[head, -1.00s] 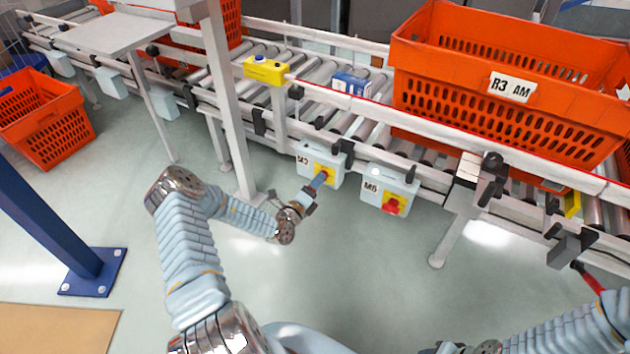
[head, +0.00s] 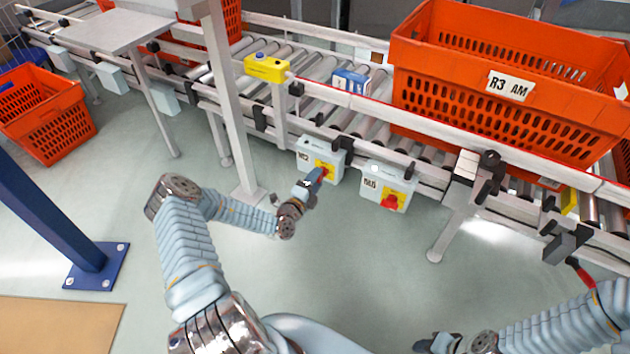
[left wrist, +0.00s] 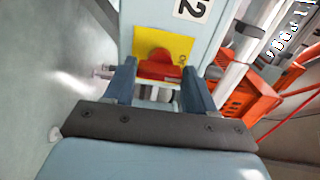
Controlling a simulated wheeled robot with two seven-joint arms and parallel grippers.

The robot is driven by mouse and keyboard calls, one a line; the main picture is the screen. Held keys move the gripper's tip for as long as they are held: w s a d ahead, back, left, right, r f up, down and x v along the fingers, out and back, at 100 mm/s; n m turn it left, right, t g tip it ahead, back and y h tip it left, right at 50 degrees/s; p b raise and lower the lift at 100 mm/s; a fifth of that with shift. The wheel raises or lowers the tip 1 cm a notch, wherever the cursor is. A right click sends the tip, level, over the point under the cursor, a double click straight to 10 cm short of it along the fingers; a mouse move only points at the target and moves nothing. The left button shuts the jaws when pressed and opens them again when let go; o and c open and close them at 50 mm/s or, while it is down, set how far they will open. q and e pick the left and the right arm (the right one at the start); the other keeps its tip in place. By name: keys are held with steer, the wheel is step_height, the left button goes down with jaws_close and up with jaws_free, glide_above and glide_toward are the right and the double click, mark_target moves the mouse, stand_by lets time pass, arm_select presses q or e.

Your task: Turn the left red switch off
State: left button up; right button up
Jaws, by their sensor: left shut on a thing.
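The left red switch (left wrist: 158,66) sits on a yellow plate on the front of a pale grey box (head: 308,160). In the head view my left gripper (head: 319,174) covers most of this switch. In the left wrist view the left gripper (left wrist: 160,80) has one finger on each side of the red knob and is shut on it. A second red switch (head: 390,202) on a yellow plate sits on the box to the right, with nothing touching it. My right gripper (head: 425,345) is partly in view at the bottom edge, away from both boxes; its jaws are unclear.
Both boxes hang below a roller conveyor (head: 320,85). A large orange tote (head: 450,95) marked R3 AM stands on it, near a blue-and-white carton (head: 350,82) and a yellow button box (head: 266,68). A grey post (head: 232,110) stands left of the boxes. The floor in front is clear.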

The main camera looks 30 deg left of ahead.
arm_select(q)
steer(key=o, duration=1)
steer(key=shift+o, duration=0.2)
steer(key=s, duration=1.3)
steer(key=shift+s+d, duration=0.15)
steer(key=shift+s, duration=0.25)
